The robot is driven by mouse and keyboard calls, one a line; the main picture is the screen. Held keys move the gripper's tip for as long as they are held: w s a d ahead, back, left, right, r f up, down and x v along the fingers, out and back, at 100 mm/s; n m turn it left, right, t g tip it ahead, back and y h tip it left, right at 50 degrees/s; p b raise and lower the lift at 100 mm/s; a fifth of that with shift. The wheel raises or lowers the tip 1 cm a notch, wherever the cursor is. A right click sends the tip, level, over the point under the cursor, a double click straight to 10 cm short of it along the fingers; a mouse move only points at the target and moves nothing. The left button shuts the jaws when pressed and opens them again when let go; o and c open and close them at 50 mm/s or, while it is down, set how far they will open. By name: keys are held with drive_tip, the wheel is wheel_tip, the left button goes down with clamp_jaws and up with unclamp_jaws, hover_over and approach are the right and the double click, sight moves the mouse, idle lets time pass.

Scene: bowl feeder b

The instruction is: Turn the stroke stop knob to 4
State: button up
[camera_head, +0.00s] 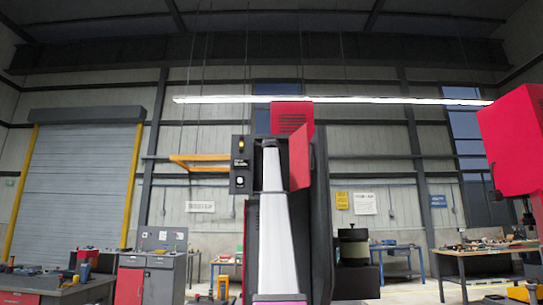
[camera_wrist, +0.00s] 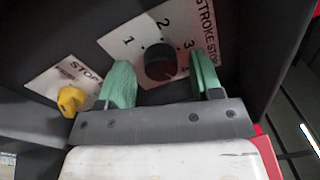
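In the wrist view, the stroke stop knob (camera_wrist: 158,66) is a dark round knob on a pale dial plate (camera_wrist: 178,22) printed STROKE STOP. The numbers 1, 2, 3 and 4 run around it from upper left to lower right. Its pointer is too dark to read. My gripper (camera_wrist: 160,58) is open, with one green finger left of the knob and the other right of it. Gaps show between both fingers and the knob. The right finger lies close to the 3 and 4. In the head view, the knob and gripper cannot be made out.
A yellow knob (camera_wrist: 71,100) on a second plate, partly reading STOP, sits just left of my left finger. Dark housing walls close in on both sides. In the head view, a control box (camera_head: 240,165) and red panels (camera_head: 292,117) stand ahead, with workbenches (camera_head: 486,249) around.

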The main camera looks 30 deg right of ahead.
drive_tip(key=shift+s, duration=0.1)
drive_tip(key=v, duration=1)
drive_tip(key=shift+s+a, duration=0.25)
idle(0.3)
